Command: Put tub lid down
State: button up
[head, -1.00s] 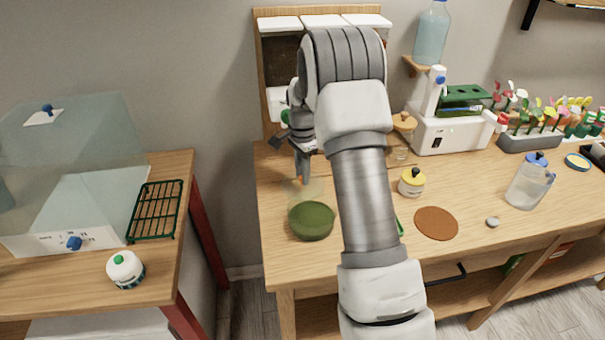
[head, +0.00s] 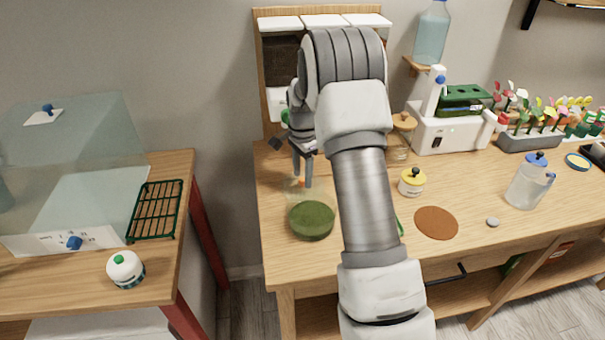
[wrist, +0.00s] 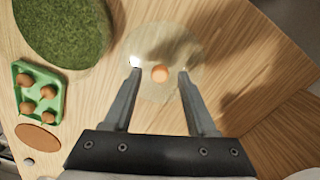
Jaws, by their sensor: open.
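The tub lid is a clear round disc (wrist: 165,45) with a small orange knob (wrist: 160,74). In the wrist view it appears to lie flat on the wooden tabletop. In the head view the lid (head: 294,188) shows faintly on the left part of the table, behind a round green moss-filled tub (head: 312,221). The tub's mossy top (wrist: 65,28) is at the upper left of the wrist view, beside the lid. My gripper (head: 303,185) points down over the lid. Its fingers are apart, one on each side of the knob, with gaps showing between them and it.
A green tray (wrist: 38,92) with several brown pegs and a brown disc (head: 436,222) lie right of the tub. A yellow-lidded jar (head: 412,183) and a cork-topped jar (head: 400,140) stand farther right. The table's left edge is near the lid.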

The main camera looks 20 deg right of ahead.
aim_at(302, 179)
jog(key=s+a+r+n+t, duration=0.1)
jog(key=s+a+r+n, duration=0.15)
jog(key=r, duration=0.75)
jog(key=s+a+r+n, duration=0.1)
jog(key=s+r, duration=0.3)
jog(key=r, duration=0.7)
jog(key=s+a+r+n+t, duration=0.1)
jog(key=s+a+n, duration=0.3)
jog(key=s, duration=0.8)
jog(key=s+a+r+n+t, duration=0.1)
jog(key=s+a+n+t, duration=0.2)
jog(key=s+n, duration=0.5)
jog(key=s+a, duration=0.1)
jog(key=s, duration=0.4)
jog(key=shift+s+r+t+p, duration=0.2)
jog(key=shift+s+t+p, duration=0.1)
jog(key=shift+p, duration=0.1)
jog(key=shift+r+p, duration=0.5)
jog(key=shift+d, duration=0.15)
